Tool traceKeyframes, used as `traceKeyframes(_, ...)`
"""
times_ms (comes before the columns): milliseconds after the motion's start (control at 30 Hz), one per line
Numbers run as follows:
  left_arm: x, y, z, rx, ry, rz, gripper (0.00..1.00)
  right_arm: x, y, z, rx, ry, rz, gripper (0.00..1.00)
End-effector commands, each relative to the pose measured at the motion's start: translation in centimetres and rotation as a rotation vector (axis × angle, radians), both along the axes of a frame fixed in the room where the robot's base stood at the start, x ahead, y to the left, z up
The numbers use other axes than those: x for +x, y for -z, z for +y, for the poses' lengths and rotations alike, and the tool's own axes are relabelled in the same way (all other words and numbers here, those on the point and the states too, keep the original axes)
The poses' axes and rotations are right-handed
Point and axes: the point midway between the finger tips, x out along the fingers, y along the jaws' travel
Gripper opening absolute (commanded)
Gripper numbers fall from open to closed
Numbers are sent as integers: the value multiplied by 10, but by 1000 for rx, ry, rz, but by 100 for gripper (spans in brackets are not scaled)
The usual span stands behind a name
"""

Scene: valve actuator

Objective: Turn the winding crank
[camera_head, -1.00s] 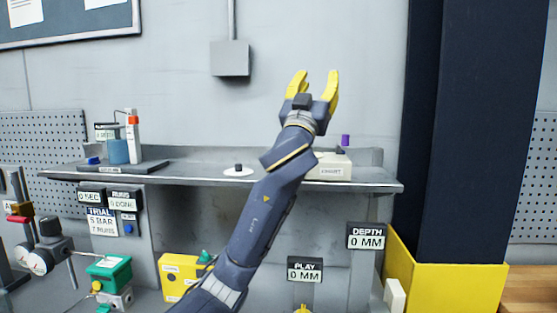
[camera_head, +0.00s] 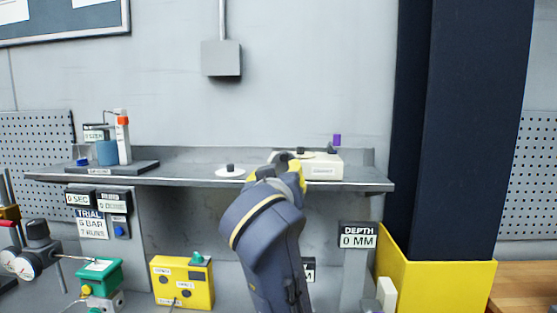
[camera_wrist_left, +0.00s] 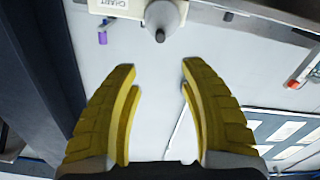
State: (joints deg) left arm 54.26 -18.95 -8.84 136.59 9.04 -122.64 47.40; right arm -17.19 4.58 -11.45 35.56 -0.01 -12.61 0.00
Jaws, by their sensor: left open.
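My left gripper (camera_head: 276,166) is at the shelf's front, beside the left end of a cream chart box (camera_head: 325,168), and covers part of it. Its yellow fingers are open and empty in the left wrist view (camera_wrist_left: 157,68). There, a pale round part with a dark tip (camera_wrist_left: 163,18) lies just beyond the fingertips, apart from them, next to the chart box (camera_wrist_left: 112,5). It may be the winding crank; I cannot tell for sure. A dark knob (camera_head: 301,151) shows on top of the box in the head view. My right gripper is not in view.
A white disc with a dark knob (camera_head: 230,171) sits on the shelf (camera_head: 185,177) left of my gripper. A purple piece (camera_head: 337,140) stands behind the box. A stand with an orange-capped tube (camera_head: 123,138) is farther left. A dark column (camera_head: 462,130) rises at right.

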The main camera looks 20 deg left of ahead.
Motion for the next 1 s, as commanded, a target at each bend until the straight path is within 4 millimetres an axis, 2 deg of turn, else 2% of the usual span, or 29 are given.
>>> traceKeyframes(267,29,1,8,4,-4,4,43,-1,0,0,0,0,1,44)
traceKeyframes(1000,143,1,33,2,-4,3,43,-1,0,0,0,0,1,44)
